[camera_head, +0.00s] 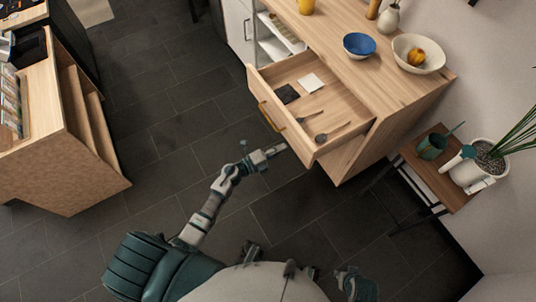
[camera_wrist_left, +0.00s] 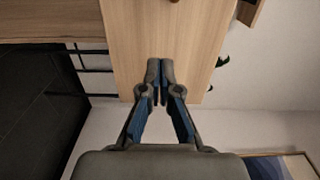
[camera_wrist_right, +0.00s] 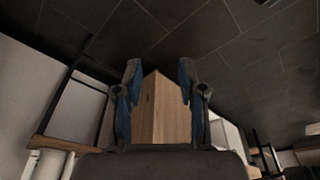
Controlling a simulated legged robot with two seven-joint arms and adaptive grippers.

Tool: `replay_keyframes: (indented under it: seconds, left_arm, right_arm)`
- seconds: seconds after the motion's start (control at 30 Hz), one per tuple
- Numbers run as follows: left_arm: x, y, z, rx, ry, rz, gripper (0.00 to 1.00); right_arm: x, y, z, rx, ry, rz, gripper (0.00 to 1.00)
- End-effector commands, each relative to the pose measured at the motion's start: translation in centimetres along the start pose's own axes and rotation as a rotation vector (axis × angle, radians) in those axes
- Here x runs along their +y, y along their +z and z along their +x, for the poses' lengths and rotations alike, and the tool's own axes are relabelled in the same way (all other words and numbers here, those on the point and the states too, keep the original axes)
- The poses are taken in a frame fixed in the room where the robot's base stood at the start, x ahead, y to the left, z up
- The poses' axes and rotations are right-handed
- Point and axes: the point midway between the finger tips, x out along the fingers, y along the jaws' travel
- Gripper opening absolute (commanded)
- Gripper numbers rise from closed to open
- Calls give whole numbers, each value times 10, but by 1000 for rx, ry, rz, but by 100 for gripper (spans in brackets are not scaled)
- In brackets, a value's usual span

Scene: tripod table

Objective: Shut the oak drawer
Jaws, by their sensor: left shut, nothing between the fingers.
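The oak drawer (camera_head: 338,102) is pulled well out of the wooden cabinet (camera_head: 398,92) in the head view. Its front panel faces lower left and carries a brass-coloured handle (camera_head: 271,116). My left gripper (camera_head: 282,147) is shut and empty, just outside the front panel near its lower-right end. I cannot tell whether it touches the panel. In the left wrist view the closed fingertips (camera_wrist_left: 160,66) lie before a pale wooden surface. My right gripper (camera_wrist_right: 160,68) is open and empty in the right wrist view, with a wooden corner beyond its fingers.
The drawer holds a dark square (camera_head: 287,94), a white square (camera_head: 311,83) and two dark utensils (camera_head: 333,132). A blue bowl (camera_head: 359,45) and a cream bowl (camera_head: 418,54) stand on top. A side table (camera_head: 437,172) with plants stands at right. Dark floor left of the drawer is clear.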

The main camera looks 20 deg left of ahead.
Motion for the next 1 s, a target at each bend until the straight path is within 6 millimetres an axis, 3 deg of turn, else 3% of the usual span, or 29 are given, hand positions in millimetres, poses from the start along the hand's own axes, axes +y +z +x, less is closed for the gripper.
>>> replay_keyframes:
  seconds: [0.2, 0.77, 1.0]
  left_arm:
    - [1, 1, 28, -2, -1, -3, 0]
    - [0, 1, 36, -1, -1, -2, 0]
    - [1, 1, 59, 0, 0, -2, 0]
  right_arm:
    - [0, 2, -10, 0, 1, 0, 40]
    - [1, 1, -16, 4, 2, -1, 40]
    - [0, -2, -17, 20, 0, 1, 40]
